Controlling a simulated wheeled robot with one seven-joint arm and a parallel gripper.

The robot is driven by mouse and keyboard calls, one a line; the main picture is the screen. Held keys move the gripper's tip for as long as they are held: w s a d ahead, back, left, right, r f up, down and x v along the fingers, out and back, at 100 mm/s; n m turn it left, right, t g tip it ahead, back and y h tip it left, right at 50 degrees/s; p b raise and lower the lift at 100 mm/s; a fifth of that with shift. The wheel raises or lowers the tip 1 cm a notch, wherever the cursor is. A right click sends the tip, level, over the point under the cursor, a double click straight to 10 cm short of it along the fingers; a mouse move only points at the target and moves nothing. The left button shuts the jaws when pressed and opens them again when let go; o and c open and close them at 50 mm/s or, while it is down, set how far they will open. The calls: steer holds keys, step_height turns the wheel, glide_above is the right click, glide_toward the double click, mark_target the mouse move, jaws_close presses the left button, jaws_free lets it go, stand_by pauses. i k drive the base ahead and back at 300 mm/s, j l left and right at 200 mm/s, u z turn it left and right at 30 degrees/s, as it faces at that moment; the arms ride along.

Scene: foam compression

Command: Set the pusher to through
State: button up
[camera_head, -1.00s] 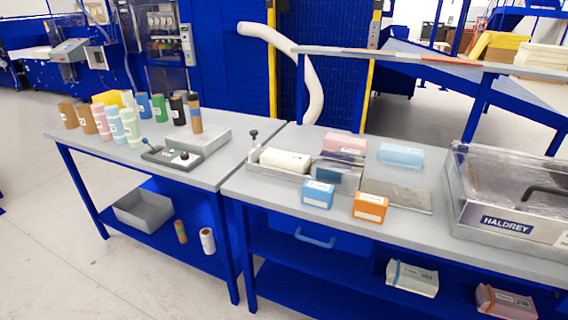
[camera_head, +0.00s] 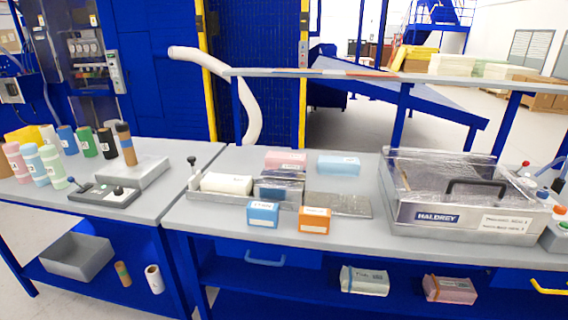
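No part is legibly marked as the pusher or with "through". On the right bench, a long metal tray (camera_head: 235,198) holds a cream foam block (camera_head: 226,184). An upright black-knobbed handle (camera_head: 192,168) stands at the tray's left end, beside the block. A clear-covered section (camera_head: 278,187) is at its right end. I cannot read the settings of these controls. My gripper is not in view.
A blue box (camera_head: 263,215) and an orange box (camera_head: 314,221) stand before the tray. Pink (camera_head: 286,161) and light blue (camera_head: 338,166) blocks lie behind. A clear-lidded HALDREY machine (camera_head: 440,218) fills the right. Several rolls stand on the left bench (camera_head: 150,210).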

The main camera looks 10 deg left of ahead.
mark_target(194, 181)
steer(key=u, duration=1.25)
